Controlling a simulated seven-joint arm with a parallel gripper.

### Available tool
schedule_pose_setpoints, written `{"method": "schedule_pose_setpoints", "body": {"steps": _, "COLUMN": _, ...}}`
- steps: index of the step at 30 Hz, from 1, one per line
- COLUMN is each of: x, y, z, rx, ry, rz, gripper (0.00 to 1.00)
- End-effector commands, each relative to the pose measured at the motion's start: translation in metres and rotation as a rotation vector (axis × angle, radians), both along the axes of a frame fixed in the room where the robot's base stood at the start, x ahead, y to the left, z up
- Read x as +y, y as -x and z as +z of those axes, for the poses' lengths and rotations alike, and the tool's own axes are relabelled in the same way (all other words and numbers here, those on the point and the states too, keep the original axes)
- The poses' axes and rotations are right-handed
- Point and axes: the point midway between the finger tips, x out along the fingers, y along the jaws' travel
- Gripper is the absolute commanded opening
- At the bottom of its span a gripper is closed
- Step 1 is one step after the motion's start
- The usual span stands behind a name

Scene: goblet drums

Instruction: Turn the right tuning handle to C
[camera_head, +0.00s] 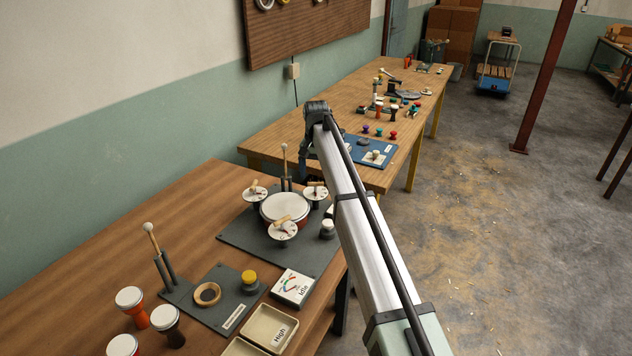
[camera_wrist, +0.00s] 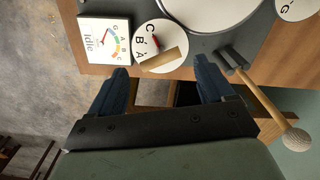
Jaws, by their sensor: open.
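The right tuning handle, a wooden bar (camera_wrist: 160,59) on a white round dial, sits between the open fingers' tips in the wrist view, with no visible contact. Its dial (camera_wrist: 172,67) shows C, B and A; a red pointer lies near C and B, its exact letter unclear. In the head view this dial (camera_head: 315,194) is at the drum's upper right. The white-topped drum (camera_head: 285,206) also shows in the wrist view (camera_wrist: 205,12). My gripper (camera_wrist: 160,66) is open and empty; in the head view its end is mostly hidden by my arm.
A gauge reading Idle (camera_wrist: 104,42) stands beside the dial. A mallet (camera_wrist: 265,105) leans out of its holder on the other side. Two more tuning dials (camera_head: 256,194) (camera_head: 283,231) surround the drum. Small goblet drums (camera_head: 130,300) stand at the front left.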

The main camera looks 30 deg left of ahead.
Motion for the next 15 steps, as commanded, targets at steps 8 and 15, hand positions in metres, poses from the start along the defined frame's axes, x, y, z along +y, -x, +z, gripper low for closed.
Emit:
{"method": "schedule_pose_setpoints", "body": {"steps": 8, "x": 0.0, "y": -0.001, "z": 0.055, "rx": -0.003, "ry": -0.002, "rz": -0.001, "gripper": 0.81}}
{"method": "schedule_pose_setpoints", "body": {"steps": 15, "x": 0.0, "y": -0.001, "z": 0.084, "rx": -0.002, "ry": -0.001, "rz": -0.001, "gripper": 0.81}}
